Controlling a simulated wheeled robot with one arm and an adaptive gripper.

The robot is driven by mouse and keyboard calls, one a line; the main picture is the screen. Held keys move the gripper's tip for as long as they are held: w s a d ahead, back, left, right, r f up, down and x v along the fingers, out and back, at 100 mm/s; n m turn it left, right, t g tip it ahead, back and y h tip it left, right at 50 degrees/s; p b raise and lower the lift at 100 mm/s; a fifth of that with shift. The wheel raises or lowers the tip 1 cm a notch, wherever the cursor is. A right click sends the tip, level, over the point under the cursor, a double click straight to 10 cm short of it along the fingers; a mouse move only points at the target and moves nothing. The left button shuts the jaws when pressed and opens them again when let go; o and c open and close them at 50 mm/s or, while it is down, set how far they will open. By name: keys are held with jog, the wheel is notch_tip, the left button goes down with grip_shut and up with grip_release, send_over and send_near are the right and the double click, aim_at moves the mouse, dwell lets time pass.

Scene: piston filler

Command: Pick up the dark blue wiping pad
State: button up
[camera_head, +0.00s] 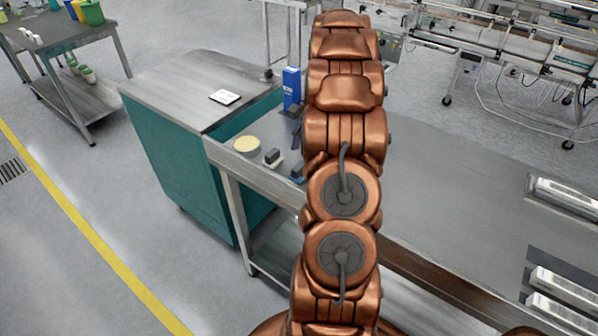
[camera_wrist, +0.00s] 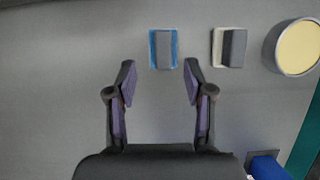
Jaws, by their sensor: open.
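The dark blue wiping pad (camera_wrist: 163,48) lies flat on the grey bench top, with a grey block on its upper side and blue showing around it. It is at the top middle of the wrist view. In the head view a small blue part of it (camera_head: 297,171) shows beside my arm, the rest hidden. My gripper (camera_wrist: 159,76) is open and empty in the wrist view. The pad lies beyond its fingertips, roughly centred between them and apart from them.
A pale pad with a dark grey block (camera_wrist: 228,47) lies right of the blue one, then a round cream-filled dish (camera_wrist: 295,47). A blue container (camera_wrist: 267,168) stands lower right. A teal cabinet (camera_head: 180,150) adjoins the bench. The bench left of the blue pad is clear.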

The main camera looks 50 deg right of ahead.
aim_at(299, 166)
jog(key=shift+w+p+x, duration=0.2)
jog(key=shift+p+x, duration=1.15)
jog(key=shift+x, duration=2.05)
jog(key=shift+d, duration=0.1)
jog(key=shift+c, duration=0.4)
grip_shut()
